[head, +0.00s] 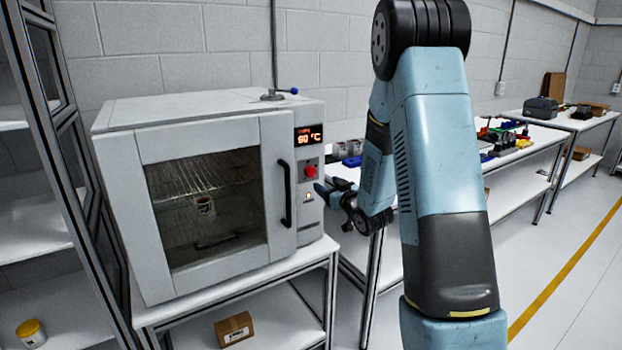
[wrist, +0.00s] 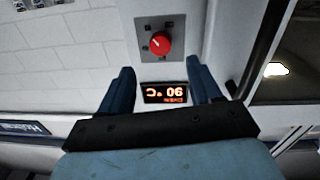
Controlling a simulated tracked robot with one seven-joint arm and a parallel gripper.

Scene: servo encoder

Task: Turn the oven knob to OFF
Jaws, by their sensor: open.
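The oven (head: 280,220) is a light grey box with a glass door, standing on a white table in the head view. Its red knob (head: 310,171) sits on the right-hand panel below a lit display (head: 308,135) reading about 90 °C. In the wrist view the red knob (wrist: 160,43) is on a grey plate, beyond my fingertips, and the display (wrist: 164,93) appears upside down between my fingers. My gripper (wrist: 160,72) is open and empty, facing the panel. In the head view my gripper (head: 325,190) is just right of the knob. The knob's markings are too small to read.
A black door handle (head: 285,193) stands out left of the knob. A small cup sits on the rack inside the oven. A lever with a blue tip (head: 290,91) is on top. A workbench (head: 520,160) with coloured parts stands to the right.

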